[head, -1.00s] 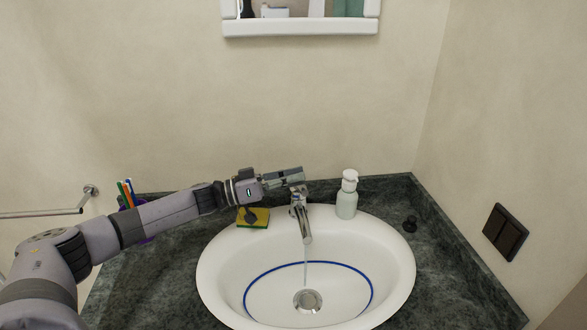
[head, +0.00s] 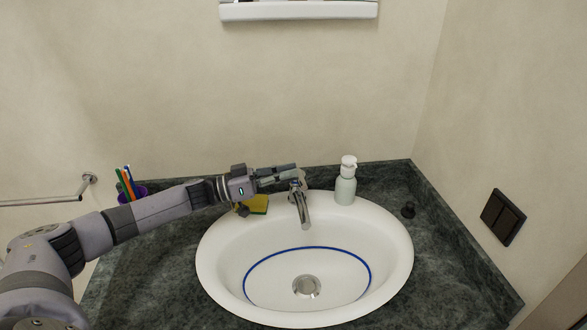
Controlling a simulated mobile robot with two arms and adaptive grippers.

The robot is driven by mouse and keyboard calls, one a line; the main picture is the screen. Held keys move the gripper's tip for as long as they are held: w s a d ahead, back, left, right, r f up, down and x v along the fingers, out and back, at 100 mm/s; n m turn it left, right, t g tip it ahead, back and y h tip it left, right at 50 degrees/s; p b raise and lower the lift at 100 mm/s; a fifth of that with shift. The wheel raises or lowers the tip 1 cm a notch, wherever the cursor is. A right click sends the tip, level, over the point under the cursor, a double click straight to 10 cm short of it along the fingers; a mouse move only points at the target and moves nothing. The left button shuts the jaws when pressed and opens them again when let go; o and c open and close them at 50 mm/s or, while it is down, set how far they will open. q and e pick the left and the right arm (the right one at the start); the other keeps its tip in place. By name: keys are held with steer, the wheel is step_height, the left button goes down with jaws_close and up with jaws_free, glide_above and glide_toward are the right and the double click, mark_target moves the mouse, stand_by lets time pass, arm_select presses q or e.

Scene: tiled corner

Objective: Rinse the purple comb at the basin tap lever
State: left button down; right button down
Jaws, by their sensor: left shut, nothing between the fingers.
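The chrome tap (head: 303,207) stands at the back rim of the white basin (head: 217,258). No water stream shows under its spout. My left gripper (head: 291,174) comes in from the left. It is shut and empty, with its fingertips at the top of the tap by the lever (head: 299,182). I cannot tell if they touch the lever. The purple comb cannot be made out in the view. My right gripper is not in view.
A yellow and green sponge (head: 259,205) lies behind the basin, partly hidden by my left gripper. A soap bottle (head: 345,188) stands right of the tap. A purple cup (head: 141,191) holds several coloured sticks. A small black object (head: 408,210) sits on the dark counter (head: 440,255).

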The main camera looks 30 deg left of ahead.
arm_select(q)
steer(key=v, duration=1)
steer(key=shift+s, duration=0.2)
steer(key=shift+r, duration=0.2)
